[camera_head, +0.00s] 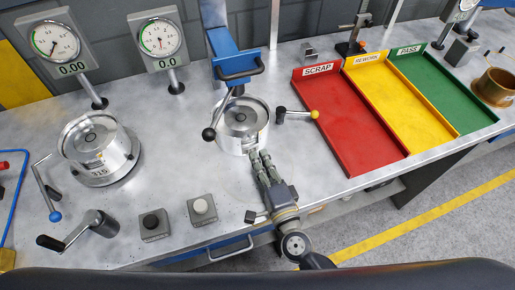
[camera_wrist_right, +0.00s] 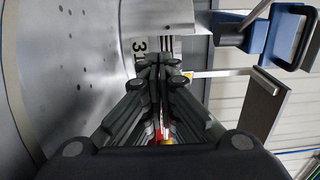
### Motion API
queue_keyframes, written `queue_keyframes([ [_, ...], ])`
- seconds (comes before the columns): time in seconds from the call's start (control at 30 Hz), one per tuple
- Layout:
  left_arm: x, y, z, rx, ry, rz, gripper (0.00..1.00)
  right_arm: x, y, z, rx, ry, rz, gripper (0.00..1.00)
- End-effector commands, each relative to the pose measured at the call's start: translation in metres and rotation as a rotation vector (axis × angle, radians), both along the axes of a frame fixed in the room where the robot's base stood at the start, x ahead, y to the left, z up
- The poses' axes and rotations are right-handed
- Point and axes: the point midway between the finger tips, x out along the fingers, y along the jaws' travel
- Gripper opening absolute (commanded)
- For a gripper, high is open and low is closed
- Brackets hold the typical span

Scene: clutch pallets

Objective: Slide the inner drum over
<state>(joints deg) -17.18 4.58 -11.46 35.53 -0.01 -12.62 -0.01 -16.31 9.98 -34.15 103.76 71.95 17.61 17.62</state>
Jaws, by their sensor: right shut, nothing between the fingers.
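A round metal drum (camera_head: 243,113) sits in the middle station under the blue post. My right gripper (camera_head: 260,155) is shut and empty, with its fingertips at the drum's front side; I cannot tell if they touch. A second drum (camera_head: 92,136), marked "315", sits on a round base at the left. My left gripper is not in view.
Black-knobbed and yellow-knobbed levers (camera_head: 296,114) flank the middle station. Two button boxes (camera_head: 201,209) and a crank (camera_head: 80,229) stand near the front. Red (camera_head: 350,153), yellow and green trays lie at the right. Gauges (camera_head: 160,38) stand behind.

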Motion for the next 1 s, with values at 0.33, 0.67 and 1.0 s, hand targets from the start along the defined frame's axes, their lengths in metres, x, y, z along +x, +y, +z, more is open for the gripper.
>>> queue_keyframes([
  [0.33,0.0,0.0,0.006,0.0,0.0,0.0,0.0,0.023,0.008,0.0,0.001,0.0,0.0,0.0],
  [0.67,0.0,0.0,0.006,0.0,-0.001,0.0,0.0,0.025,0.009,0.0,0.001,0.0,0.0,0.0],
  [1.0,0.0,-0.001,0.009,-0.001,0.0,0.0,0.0,0.051,0.017,0.001,0.002,-0.002,0.0,0.0],
])
